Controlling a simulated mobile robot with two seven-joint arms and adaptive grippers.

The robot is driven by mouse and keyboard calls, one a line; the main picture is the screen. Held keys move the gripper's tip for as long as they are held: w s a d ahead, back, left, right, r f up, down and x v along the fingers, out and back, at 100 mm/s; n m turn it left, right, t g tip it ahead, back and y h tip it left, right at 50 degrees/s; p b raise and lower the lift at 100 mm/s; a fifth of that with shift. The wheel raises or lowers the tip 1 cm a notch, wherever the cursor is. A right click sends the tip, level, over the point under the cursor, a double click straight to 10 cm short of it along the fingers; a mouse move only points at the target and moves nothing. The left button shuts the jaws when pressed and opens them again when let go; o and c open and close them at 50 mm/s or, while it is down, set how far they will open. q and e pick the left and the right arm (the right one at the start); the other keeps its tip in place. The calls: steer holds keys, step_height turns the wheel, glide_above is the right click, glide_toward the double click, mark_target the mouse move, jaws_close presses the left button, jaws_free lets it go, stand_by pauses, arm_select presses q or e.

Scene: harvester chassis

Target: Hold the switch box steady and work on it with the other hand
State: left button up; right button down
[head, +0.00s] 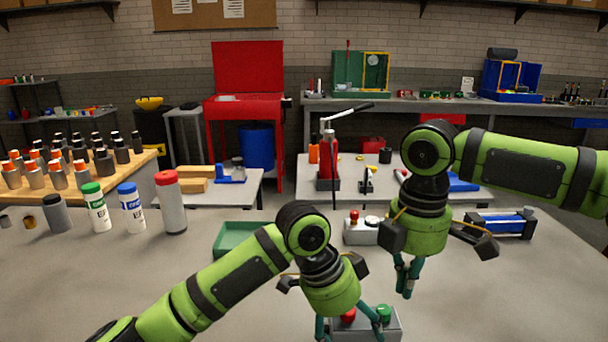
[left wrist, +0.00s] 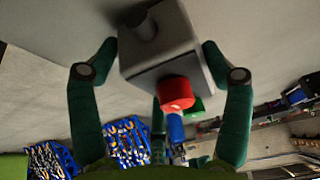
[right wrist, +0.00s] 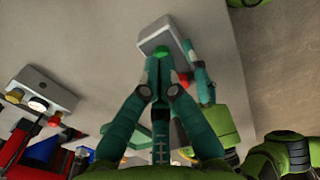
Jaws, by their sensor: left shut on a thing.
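The grey switch box (head: 393,327) stands on the near table at the bottom of the head view, with a red button and a green button on top. My left gripper (head: 350,330) is shut on it, with one finger on each side. The left wrist view shows the box (left wrist: 185,45) between the fingers, with the red button (left wrist: 175,92) and a dark round knob (left wrist: 141,23). My right gripper (head: 406,291) is above and behind the box, fingers together and pointing down. In the right wrist view, the green button (right wrist: 160,52) shows by its fingertips; whether they touch is unclear.
A second grey box (head: 360,233) with a red button stands farther back. A green tray (head: 232,240) lies left of it, and a blue and black device (head: 503,222) lies at the right. Several bottles (head: 170,205) stand at the left.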

mark_target(395, 312)
step_height(395, 312, down, 5)
steer(key=shift+r, duration=0.1)
steer(key=shift+s+f, duration=0.1)
steer(key=shift+f, duration=0.25)
steer(key=shift+w, duration=0.3)
stand_by(0.6)
steer(key=shift+w, duration=0.85)
